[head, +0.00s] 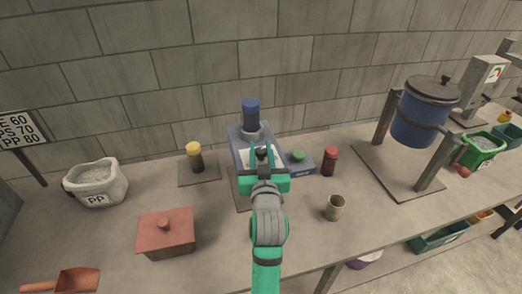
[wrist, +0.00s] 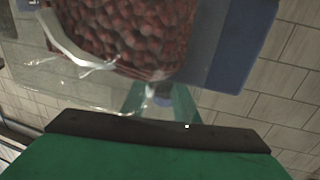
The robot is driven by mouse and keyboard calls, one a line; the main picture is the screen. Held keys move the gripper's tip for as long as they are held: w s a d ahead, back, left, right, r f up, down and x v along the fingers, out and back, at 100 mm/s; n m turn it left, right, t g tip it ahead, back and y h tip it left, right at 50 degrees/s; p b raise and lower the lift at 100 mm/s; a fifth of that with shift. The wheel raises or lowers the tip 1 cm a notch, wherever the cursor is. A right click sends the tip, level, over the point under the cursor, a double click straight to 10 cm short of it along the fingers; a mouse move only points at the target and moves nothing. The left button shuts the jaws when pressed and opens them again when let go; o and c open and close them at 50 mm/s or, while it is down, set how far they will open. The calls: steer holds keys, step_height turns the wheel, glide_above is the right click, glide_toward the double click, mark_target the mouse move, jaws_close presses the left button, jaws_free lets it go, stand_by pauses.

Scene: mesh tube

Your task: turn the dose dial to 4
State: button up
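A blue machine (head: 236,147) with a blue cylinder (head: 251,112) on top stands against the wall at the middle of the counter. My green gripper (head: 262,158) is in front of it and covers much of its front in the head view. No dial or number marks can be made out in either view. In the wrist view, a clear container of red pellets (wrist: 125,35) is close, beside a blue panel (wrist: 235,45).
A yellow-capped jar (head: 195,156) and a red lidded box (head: 166,232) are left. A cup (head: 335,207) stands front right.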

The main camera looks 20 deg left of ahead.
steer(key=shift+m+h, duration=0.3)
steer(key=shift+h, duration=0.1)
steer(key=m+h, duration=0.2)
steer(key=h, duration=0.2)
steer(key=m+t+h, duration=0.1)
steer(key=m+h, duration=0.2)
steer(key=h, duration=0.1)
steer(key=shift+a+m+h, duration=0.2)
steer(key=shift+m+h, duration=0.1)
steer(key=shift+h, duration=0.1)
steer(key=m+g+h, duration=0.1)
steer(key=m+h, duration=0.1)
steer(key=h, duration=0.1)
steer(key=m+g+h, duration=0.1)
steer(key=m+h, duration=0.2)
steer(key=h, duration=0.1)
steer(key=shift+g, duration=0.3)
steer(key=m+g+h, duration=0.3)
steer(key=g+h, duration=0.1)
steer(key=shift+m+h, duration=0.3)
steer(key=shift+m, duration=0.1)
steer(key=m+g+h, duration=0.2)
steer(key=m+g, duration=0.1)
steer(key=g, duration=0.1)
steer(key=shift+g+h, duration=0.3)
steer(key=shift+d+m+g+h, duration=0.15)
steer(key=shift+m+g+h, duration=0.45)
steer(key=shift+m+g, duration=1.65)
steer(key=shift+f+g, duration=0.15)
steer(key=shift+g, duration=0.5)
